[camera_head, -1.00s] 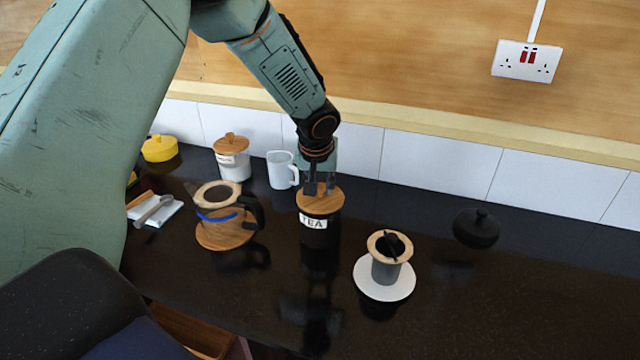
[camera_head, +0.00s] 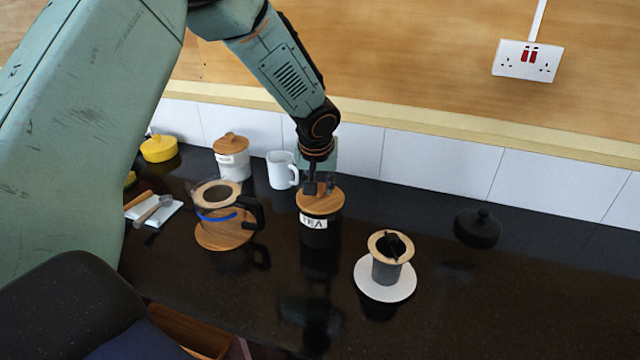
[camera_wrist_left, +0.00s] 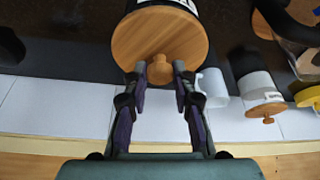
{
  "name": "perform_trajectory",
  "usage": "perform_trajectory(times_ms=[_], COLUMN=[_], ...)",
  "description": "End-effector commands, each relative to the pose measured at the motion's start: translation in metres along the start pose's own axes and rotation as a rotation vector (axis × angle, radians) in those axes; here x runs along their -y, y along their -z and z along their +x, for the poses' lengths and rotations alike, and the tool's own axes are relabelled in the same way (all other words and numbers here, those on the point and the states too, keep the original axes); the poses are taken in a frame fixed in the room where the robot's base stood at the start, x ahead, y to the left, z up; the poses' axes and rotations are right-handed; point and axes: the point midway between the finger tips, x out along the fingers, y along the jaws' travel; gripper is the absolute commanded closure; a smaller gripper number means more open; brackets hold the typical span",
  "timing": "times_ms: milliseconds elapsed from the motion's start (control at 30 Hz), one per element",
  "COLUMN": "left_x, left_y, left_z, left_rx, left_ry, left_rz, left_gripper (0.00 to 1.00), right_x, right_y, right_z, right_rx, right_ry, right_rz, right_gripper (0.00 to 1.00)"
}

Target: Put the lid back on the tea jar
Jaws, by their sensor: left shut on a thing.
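The tea jar (camera_head: 318,236) is black with a white TEA label and stands upright on the dark counter. Its round wooden lid (camera_head: 331,205) sits on the jar's top, looking level. My left gripper (camera_head: 320,188) points down at the lid from above, shut on its knob. In the left wrist view, the lid (camera_wrist_left: 160,35) shows its wooden face, with the knob (camera_wrist_left: 160,68) between the two fingertips (camera_wrist_left: 160,70). The seam between lid and jar is too small to judge. My right gripper is not in view.
Left of the jar are a glass pot (camera_head: 222,214) on a wooden coaster, a wood-lidded white jar (camera_head: 233,165) and a white mug (camera_head: 281,172). Right are a filter cup (camera_head: 385,270) on a white saucer (camera_head: 368,289) and a black lid (camera_head: 477,228). The front right counter is clear.

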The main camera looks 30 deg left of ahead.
Motion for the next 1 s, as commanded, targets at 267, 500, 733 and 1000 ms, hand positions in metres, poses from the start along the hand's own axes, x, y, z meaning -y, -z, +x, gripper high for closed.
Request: perform_trajectory(times_ms=[267,500,733,1000], left_x=[0.0000,0.0000,0.0000,0.0000], left_y=[0.0003,0.0002,0.0001,-0.0001], left_z=[-0.0004,-0.0002,-0.0002,-0.0001], left_rx=[0.000,0.000,0.000,0.000], left_ry=[0.000,0.000,0.000,0.000], left_rz=[0.000,0.000,0.000,0.000], left_gripper=[0.69,0.49,0.47,0.25], right_x=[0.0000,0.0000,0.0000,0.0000], right_y=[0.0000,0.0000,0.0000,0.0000], right_z=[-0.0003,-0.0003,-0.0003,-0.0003], right_rx=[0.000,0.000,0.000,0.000], right_ry=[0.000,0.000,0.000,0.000], right_rz=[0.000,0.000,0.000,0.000], right_gripper=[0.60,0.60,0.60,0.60])
